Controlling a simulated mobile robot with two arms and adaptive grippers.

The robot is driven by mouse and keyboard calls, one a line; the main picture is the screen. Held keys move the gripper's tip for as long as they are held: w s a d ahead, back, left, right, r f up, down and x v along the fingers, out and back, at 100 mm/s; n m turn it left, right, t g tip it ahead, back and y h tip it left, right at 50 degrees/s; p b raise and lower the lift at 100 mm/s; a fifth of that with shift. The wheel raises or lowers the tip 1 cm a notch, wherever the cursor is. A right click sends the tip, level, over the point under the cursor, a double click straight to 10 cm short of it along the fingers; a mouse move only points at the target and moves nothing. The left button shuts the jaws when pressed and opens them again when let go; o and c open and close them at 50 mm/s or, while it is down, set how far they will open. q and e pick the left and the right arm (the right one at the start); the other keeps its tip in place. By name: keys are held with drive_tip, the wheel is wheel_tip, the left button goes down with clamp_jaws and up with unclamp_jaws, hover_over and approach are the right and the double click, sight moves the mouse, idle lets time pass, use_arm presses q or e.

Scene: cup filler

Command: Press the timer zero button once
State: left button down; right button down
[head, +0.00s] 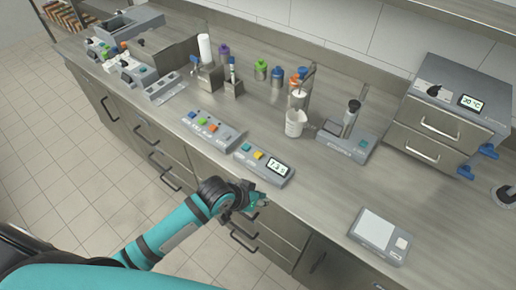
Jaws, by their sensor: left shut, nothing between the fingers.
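A grey box (264,164) with a lit digital display (278,168) stands at the front of the counter and looks like the timer. It has a teal button (246,147) and a yellow button (258,155) left of the display. Their labels are too small to read, so I cannot tell which is zero. My left gripper (263,199) is shut and empty by the counter's front edge, apart from the box and nearer to me. My right gripper is not in view.
A control panel with coloured buttons (213,129) stands left of the box. A white cup (295,123) stands behind it under a dispenser. A grey device (345,143) is to its right, and a flat scale (382,236) lies farther right. The counter between them is clear.

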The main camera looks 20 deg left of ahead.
use_arm(q)
drive_tip(key=w+d+r+h, duration=0.2)
drive_tip(key=w+r, duration=0.4)
drive_tip(key=r, duration=0.3)
drive_tip(key=w+a+r+n+t, duration=0.1)
drive_tip(key=w+a+r+n, duration=0.2)
drive_tip(key=w+a+r, duration=0.2)
drive_tip(key=w+a, duration=0.3)
drive_tip(key=w, duration=0.1)
drive_tip(key=shift+w+a+n+y+p, duration=0.15)
drive_tip(key=shift+w+n+y+p, duration=0.15)
drive_tip(key=shift+w+n+p, duration=0.1)
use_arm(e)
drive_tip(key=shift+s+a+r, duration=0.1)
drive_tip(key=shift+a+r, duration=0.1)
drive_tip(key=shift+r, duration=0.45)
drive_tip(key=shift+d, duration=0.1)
use_arm(q)
drive_tip(key=shift+f, duration=0.1)
